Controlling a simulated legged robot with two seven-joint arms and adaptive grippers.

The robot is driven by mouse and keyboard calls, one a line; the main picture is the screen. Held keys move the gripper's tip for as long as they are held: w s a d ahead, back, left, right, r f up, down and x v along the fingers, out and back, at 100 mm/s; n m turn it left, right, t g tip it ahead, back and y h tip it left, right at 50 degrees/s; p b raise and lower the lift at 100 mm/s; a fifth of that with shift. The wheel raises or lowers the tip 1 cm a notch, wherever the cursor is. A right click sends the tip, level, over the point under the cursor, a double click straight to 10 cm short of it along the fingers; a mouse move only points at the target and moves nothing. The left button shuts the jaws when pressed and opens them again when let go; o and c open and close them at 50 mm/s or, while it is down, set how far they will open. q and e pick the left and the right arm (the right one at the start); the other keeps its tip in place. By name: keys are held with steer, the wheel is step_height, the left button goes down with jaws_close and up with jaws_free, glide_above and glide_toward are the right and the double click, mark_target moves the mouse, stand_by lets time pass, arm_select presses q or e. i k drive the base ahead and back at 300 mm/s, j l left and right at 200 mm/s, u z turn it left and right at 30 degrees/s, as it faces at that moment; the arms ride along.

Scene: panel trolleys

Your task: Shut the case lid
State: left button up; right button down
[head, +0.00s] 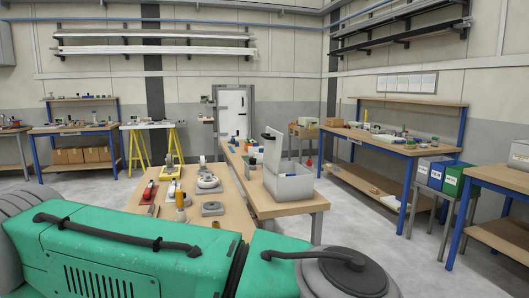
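A light grey case (293,186) stands on the wooden workbench (290,208) ahead of me, near its front right end. The inside of the case is mostly hidden from this low angle. Neither of my grippers is in the head view, so nothing of mine is seen touching the case or the lid.
A nearer table (224,220) left of the case carries tools, grey round parts and a red-handled tool (149,191). Open floor (345,222) lies right of the case.

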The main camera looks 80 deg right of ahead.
mark_target(267, 148)
steer(key=z, duration=2.7)
steer(key=i+l+z, duration=0.1)
steer(key=z, duration=0.4)
steer(key=i+l+z, duration=0.1)
steer(key=z, duration=0.35)
steer(key=i+l+z, duration=0.1)
steer(key=z, duration=0.4)
steer(key=i+l+z, duration=0.1)
steer(key=i+z, duration=0.5)
steer(key=i+u, duration=0.35)
steer(key=u, duration=0.15)
steer(key=i+l+u, duration=0.15)
steer(key=i+u, duration=0.3)
steer(key=k, duration=0.1)
